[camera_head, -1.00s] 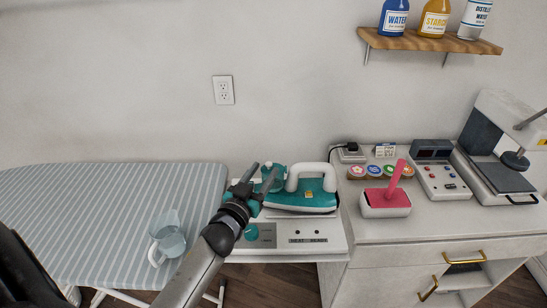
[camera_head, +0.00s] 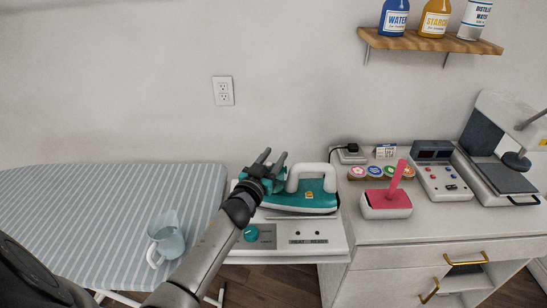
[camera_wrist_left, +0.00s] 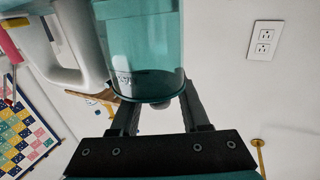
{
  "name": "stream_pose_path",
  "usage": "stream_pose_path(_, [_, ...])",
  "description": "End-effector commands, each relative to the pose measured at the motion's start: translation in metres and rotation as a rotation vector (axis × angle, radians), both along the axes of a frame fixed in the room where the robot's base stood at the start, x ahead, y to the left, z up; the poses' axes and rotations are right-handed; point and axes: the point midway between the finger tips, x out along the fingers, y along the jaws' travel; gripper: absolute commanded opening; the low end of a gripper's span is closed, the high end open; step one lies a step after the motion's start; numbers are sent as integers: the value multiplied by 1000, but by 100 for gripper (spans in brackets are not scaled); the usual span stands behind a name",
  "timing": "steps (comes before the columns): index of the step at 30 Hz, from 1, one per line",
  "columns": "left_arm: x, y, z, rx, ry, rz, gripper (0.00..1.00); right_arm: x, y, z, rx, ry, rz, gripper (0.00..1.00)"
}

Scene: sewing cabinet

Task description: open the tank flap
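A teal iron (camera_head: 316,199) with a white handle (camera_head: 307,171) rests on the white station marked HEAT and READY. Its translucent teal tank (camera_wrist_left: 140,45) fills the upper middle of the left wrist view. In the head view my gripper mostly hides the tank. A small grey rounded piece (camera_wrist_left: 161,104) shows under the tank's dark rim; I cannot tell if it is the flap's tab. My left gripper (camera_head: 272,157) is open, its fingers apart and pointing up beside the tank. In the left wrist view the fingers (camera_wrist_left: 160,97) reach toward the tank's rim; contact is unclear.
A striped ironing board (camera_head: 90,215) with a clear jug (camera_head: 166,238) is at the left. A pink-handled stamp-like tool (camera_head: 387,203), several round badges (camera_head: 375,171) and a control box (camera_head: 440,178) stand on the right cabinet. The wall above the iron is clear.

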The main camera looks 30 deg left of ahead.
Motion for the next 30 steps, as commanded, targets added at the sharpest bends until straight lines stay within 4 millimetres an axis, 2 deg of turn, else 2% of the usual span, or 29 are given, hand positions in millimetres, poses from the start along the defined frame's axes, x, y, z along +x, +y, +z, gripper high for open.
stream_pose_path(1, [0,0,0,0,0,0,39,0,0,0,0,0,0,50])
stream_pose_path(9, [0,0,0,0,0,0,8,0,0,0,0,0,0,50])
stream_pose_path(12, [0,0,0,0,0,0,0,0,0,0,0,0,0,50])
stream_pose_path(23, [0,0,0,1,1,0,0,0,0,1,0,0,0,50])
stream_pose_path(30, [0,-1,4,47,29,0,0,0,0,12,0,0,0,50])
